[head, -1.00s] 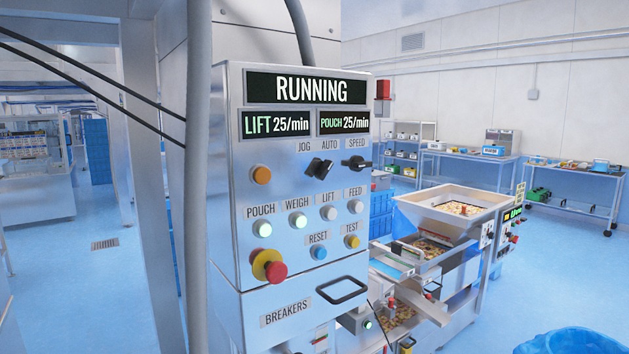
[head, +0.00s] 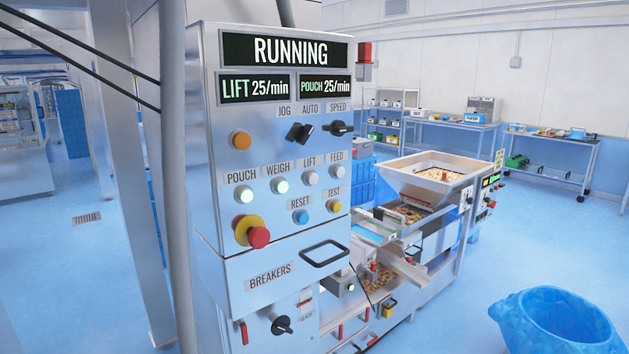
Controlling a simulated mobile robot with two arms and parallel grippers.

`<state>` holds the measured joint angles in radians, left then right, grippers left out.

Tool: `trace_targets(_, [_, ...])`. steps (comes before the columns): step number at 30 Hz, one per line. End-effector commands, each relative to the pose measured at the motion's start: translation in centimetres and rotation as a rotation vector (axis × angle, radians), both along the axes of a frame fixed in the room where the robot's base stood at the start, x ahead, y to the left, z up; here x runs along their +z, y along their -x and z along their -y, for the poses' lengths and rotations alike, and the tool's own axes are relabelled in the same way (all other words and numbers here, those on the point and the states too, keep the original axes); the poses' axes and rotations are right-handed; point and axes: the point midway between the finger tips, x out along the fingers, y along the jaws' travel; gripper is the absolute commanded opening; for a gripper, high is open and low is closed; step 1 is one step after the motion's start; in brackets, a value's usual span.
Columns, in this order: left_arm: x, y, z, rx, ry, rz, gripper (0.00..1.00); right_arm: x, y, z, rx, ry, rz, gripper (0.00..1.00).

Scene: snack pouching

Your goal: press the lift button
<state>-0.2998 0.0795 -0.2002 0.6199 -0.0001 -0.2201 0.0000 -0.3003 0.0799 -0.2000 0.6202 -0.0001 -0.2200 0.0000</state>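The lift button (head: 310,178) is a small round white button under the LIFT label on the control panel (head: 225,150) in the head view. It is unlit. The display (head: 285,50) reads RUNNING, and the smaller displays read LIFT 25/min and POUCH 25/min. Neither of my grippers is in view.
A red and yellow emergency stop (head: 254,232) sits low on the panel, with a blue reset button (head: 300,217) nearby. A hopper machine (head: 435,178) stands behind the panel. A blue bin (head: 555,325) is at lower right. Open blue floor lies right of the machine.

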Motion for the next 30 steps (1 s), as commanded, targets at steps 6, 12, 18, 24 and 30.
trace_targets(6, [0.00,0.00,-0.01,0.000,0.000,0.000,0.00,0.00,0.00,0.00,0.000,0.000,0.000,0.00])
trace_targets(12, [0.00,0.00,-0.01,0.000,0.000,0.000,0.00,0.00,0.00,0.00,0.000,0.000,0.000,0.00])
trace_targets(18, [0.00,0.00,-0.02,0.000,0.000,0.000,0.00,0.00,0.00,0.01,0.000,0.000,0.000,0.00])
trace_targets(24, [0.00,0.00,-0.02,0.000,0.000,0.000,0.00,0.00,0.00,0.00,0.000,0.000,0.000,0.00])
trace_targets(30, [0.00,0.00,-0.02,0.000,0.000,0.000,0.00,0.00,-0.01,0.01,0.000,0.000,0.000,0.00])
